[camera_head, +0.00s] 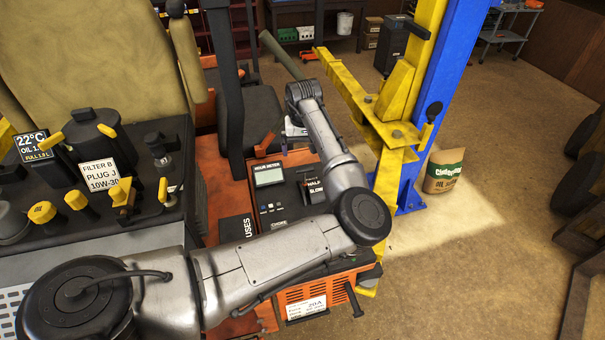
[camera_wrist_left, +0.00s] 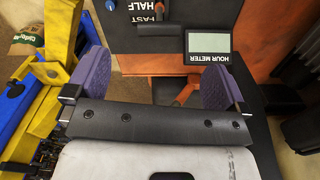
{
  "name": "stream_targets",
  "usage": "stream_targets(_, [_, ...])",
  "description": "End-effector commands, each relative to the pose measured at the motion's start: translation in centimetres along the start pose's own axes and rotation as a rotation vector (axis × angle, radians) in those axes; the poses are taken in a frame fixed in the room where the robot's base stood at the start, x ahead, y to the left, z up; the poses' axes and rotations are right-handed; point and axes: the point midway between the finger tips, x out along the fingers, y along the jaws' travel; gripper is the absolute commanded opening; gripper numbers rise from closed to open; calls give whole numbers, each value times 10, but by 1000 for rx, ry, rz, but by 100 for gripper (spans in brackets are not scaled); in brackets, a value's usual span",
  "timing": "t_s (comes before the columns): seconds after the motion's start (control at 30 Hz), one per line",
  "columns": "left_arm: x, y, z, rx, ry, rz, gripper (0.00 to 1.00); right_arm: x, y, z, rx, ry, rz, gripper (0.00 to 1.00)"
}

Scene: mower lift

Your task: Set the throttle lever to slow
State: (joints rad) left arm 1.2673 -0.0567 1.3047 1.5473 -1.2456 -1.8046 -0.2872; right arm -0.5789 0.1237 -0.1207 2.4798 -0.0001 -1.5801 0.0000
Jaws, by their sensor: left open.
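The throttle labels HALF and SLOW show on the dark control panel (camera_head: 272,215) in the head view, just left of my forearm. FAST and HALF show on the panel (camera_wrist_left: 208,14) at the top of the left wrist view. My right gripper is in neither view.
The hour meter (camera_head: 268,174) is on the panel, left of the throttle labels. A yellow lift arm (camera_head: 350,95) and blue post (camera_head: 440,95) stand close on the right. A console with yellow-capped levers (camera_head: 76,200) is at left.

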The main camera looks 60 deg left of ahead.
Motion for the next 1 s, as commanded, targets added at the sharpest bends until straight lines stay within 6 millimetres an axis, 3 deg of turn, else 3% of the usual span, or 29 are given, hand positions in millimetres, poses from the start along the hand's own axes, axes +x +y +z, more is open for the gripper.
stream_targets(0.3, [59, 0, 0, 1, -2, -1, 100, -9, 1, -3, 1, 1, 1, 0])
stream_targets(0.5, [87, 0, 0, -1, -1, 0, 100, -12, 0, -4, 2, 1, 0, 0])
stream_targets(0.7, [103, 0, 0, -1, 1, 1, 100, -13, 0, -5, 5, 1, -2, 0])
stream_targets(1.0, [108, 0, 0, -1, 1, 1, 100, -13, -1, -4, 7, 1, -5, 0])
